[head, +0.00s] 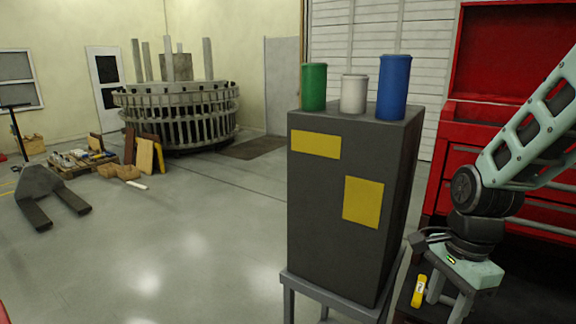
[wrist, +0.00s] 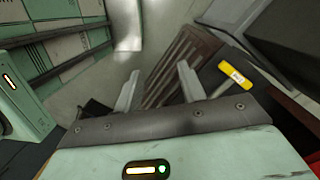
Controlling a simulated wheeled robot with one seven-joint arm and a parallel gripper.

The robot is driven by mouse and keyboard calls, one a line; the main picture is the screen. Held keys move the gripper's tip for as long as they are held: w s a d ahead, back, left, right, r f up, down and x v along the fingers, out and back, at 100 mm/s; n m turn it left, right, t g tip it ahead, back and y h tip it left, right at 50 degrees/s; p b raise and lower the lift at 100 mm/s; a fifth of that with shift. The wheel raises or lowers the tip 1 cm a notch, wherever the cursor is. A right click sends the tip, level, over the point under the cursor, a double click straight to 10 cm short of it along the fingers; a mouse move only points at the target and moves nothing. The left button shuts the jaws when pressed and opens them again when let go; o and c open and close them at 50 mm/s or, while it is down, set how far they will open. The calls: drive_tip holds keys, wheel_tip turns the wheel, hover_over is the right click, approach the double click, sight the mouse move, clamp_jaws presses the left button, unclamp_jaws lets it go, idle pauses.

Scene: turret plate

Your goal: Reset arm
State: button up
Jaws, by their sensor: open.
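My gripper (head: 446,302) hangs at the lower right of the head view, pointing down, to the right of the dark grey box. In the wrist view my gripper (wrist: 158,86) shows two pale fingers spread apart, with nothing between them. The arm above it is pale green with dark joints and bends in from the right edge.
A dark box (head: 330,220) with yellow patches stands on a grey stand (head: 330,296). Green (head: 314,87), white (head: 354,93) and blue (head: 393,87) cylinders stand on top. A yellow labelled piece (head: 418,290) is beside my gripper. A red cabinet (head: 505,50) is behind.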

drive_tip(key=s+a+r+n, duration=0.1)
drive_tip(key=s+a+n, duration=0.5)
drive_tip(key=n, duration=0.5)
drive_tip(key=s+a+r+n+b, duration=0.1)
drive_tip(key=s+a+r+n, duration=0.1)
drive_tip(key=s+a+n, duration=0.5)
drive_tip(key=s+n, duration=0.2)
drive_tip(key=n, duration=0.3)
drive_tip(key=shift+s+a+t, duration=0.2)
drive_tip(key=shift+s+t, duration=0.1)
drive_tip(key=shift+s, duration=0.1)
drive_tip(key=shift+r, duration=0.1)
drive_tip(key=shift+c, duration=0.4)
